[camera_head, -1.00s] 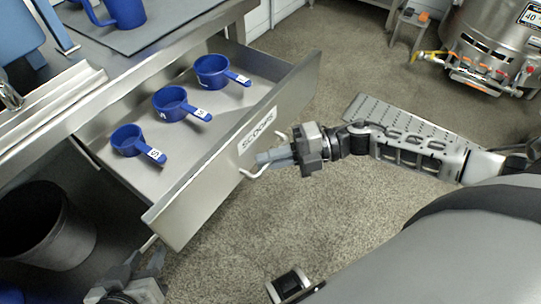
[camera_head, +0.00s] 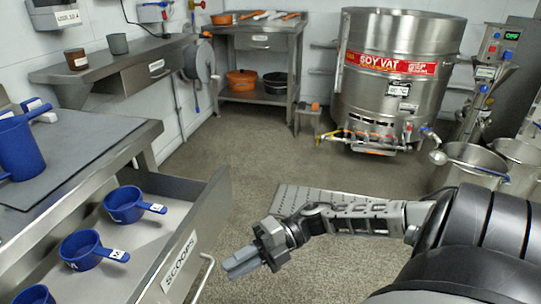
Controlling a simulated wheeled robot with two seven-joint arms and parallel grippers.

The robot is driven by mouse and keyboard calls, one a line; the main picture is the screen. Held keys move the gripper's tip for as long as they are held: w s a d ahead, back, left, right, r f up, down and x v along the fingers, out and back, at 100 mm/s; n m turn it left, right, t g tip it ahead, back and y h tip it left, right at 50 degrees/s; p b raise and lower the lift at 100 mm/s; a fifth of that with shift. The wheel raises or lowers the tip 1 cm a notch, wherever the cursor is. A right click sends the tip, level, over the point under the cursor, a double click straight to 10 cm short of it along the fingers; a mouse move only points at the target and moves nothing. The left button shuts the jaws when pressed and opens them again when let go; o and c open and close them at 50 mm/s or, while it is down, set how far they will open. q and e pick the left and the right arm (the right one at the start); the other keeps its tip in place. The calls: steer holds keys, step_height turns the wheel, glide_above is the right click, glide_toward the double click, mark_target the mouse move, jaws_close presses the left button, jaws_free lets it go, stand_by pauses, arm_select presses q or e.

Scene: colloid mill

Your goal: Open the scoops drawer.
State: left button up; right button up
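The scoops drawer (camera_head: 135,245) stands pulled out from under the left counter. Its front bears a "SCOOPS" label (camera_head: 180,262) and a metal bar handle (camera_head: 204,278). Blue scoops lie inside: one near the far end (camera_head: 130,204), one in the middle (camera_head: 85,250), and one cut off at the bottom edge (camera_head: 35,295). My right gripper (camera_head: 230,266) is just right of the handle, with a small gap between them in the picture. Its grey fingers look close together, but their opening is not clear from this angle. My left gripper is out of view.
A blue jug (camera_head: 20,145) stands on a grey mat on the counter (camera_head: 120,150) above the drawer. A perforated floor plate (camera_head: 290,200) lies behind my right arm. The soy vat (camera_head: 395,75) and metal pots (camera_head: 470,165) stand farther back. Floor between is clear.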

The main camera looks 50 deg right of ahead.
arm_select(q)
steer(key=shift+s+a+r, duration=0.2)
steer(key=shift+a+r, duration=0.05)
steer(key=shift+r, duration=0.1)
arm_select(e)
steer(key=v, duration=0.8)
